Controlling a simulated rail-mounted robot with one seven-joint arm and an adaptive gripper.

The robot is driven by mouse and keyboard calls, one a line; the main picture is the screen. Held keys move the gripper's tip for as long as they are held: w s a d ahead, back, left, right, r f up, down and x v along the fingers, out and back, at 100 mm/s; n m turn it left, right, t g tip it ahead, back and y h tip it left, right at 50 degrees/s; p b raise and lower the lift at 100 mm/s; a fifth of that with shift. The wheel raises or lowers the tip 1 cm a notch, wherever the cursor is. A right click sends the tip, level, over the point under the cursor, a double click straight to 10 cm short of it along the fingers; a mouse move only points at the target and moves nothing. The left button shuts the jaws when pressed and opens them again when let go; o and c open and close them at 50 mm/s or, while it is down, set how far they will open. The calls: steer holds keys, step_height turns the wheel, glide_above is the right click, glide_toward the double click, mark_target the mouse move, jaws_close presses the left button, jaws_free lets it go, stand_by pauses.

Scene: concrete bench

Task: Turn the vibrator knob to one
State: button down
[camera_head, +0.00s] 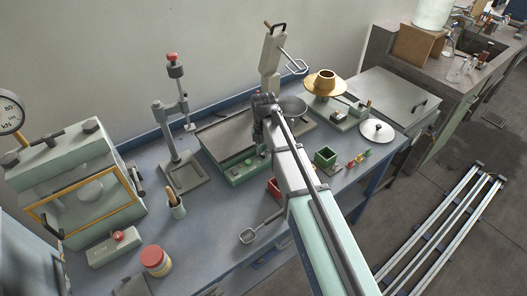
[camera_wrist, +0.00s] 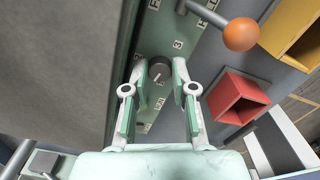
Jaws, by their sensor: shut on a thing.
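The vibrator knob (camera_wrist: 160,70) is a dark round knob on a green control panel (camera_wrist: 152,32) in the wrist view. My gripper (camera_wrist: 160,72) has a fingertip on each side of it and is shut on it. The knob's pointer direction cannot be told.
A lever with an orange ball (camera_wrist: 240,34) sticks out close to the panel. A red open box (camera_wrist: 237,97) and a yellow box (camera_wrist: 290,35) lie to its right.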

mark_target(263, 154)
steer(key=n, duration=0.4)
steer(key=shift+n, duration=0.3)
stand_by(0.3)
steer(key=c, duration=1.2)
jaws_free()
steer(key=shift+r, duration=0.1)
step_height(263, 154, up, 12)
